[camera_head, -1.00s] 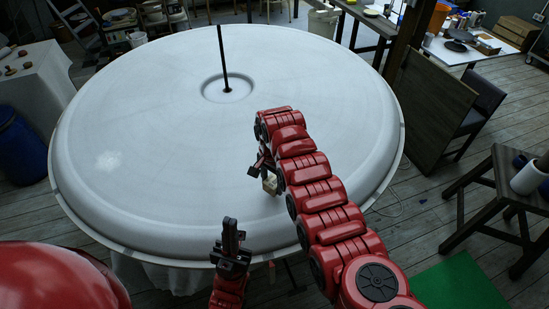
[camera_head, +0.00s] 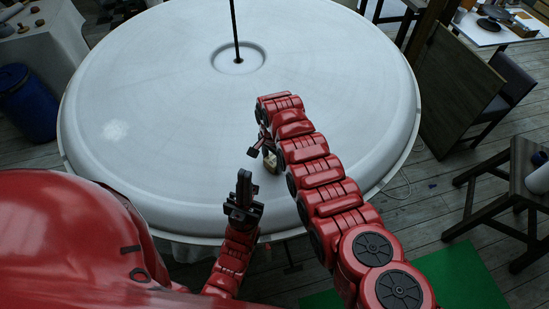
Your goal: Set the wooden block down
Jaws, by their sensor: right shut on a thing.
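The wooden block (camera_head: 271,163) is a small, pale piece, partly hidden by my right arm and gripper. My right gripper (camera_head: 266,154) is shut on it, low over the near part of the large white round surface (camera_head: 180,130). I cannot tell whether the block touches that surface. My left gripper (camera_head: 244,186) is black, points up the picture and looks shut and empty. It is left of and nearer than the block, over the near rim.
A dark rod (camera_head: 235,30) rises from the hub of the white surface. Much of that surface is clear. A blue barrel (camera_head: 28,103) stands at the left. A dark wooden stool (camera_head: 500,200) and a green mat (camera_head: 460,280) are at the right.

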